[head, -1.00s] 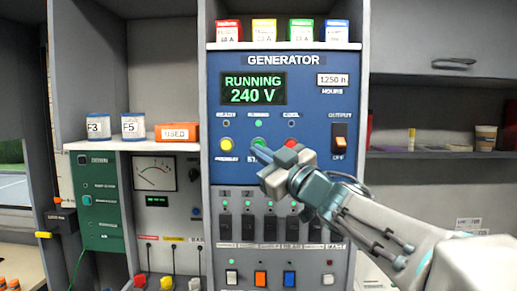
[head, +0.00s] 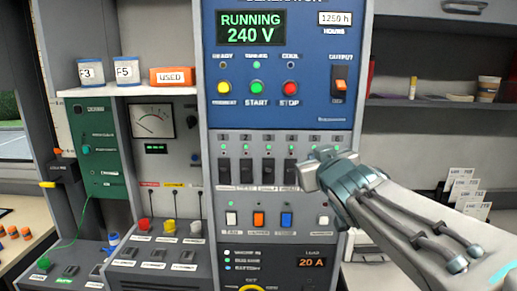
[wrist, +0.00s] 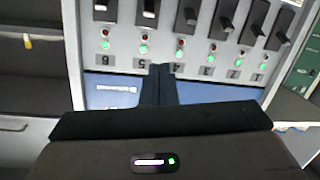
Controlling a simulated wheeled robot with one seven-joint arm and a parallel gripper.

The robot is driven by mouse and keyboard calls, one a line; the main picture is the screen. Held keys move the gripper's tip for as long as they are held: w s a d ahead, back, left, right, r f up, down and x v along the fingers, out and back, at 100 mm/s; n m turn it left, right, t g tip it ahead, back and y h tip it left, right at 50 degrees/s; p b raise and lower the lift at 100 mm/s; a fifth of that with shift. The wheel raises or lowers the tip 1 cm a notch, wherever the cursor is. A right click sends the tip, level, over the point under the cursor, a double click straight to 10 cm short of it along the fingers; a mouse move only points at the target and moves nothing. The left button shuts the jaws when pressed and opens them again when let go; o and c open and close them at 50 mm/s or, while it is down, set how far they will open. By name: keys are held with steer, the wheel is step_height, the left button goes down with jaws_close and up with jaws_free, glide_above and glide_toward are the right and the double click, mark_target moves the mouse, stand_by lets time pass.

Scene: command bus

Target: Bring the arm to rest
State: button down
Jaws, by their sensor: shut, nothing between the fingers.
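My arm (head: 420,215) reaches in from the lower right in the head view. My gripper (wrist: 159,80) is shut and empty in the wrist view, its dark fingers together in front of the panel. In the head view its fingers are hard to make out; the hand covers the right end of the breaker row. The generator panel (head: 310,110) reads "RUNNING 240 V" on its display (head: 251,26). The green START button (head: 257,88), yellow button (head: 224,88) and red STOP button (head: 290,88) are uncovered. I cannot tell whether the gripper touches the panel.
The breaker switches (head: 246,172) also show upside down in the wrist view (wrist: 184,17). Coloured switches (head: 258,219) sit below. An orange USED box (head: 172,77) and two jars stand on the left shelf. Shelves with small items (head: 460,98) and cards (head: 462,190) are at right.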

steer(key=s+d+f+m+g+h, duration=0.1)
steer(key=s+d+f+m+g, duration=0.2)
steer(key=f, duration=0.4)
steer(key=s+d+f+g+h, duration=0.1)
steer(key=s+f+g+h, duration=0.15)
steer(key=s+f, duration=0.35)
steer(key=s+a+f+g+y, duration=0.1)
steer(key=s+f+g+y, duration=0.1)
steer(key=s+f+g, duration=0.5)
steer(key=s+f, duration=0.4)
steer(key=s, duration=0.3)
steer(key=shift+a+m, duration=0.2)
steer(key=shift+m, duration=0.2)
steer(key=shift+s+f, duration=0.1)
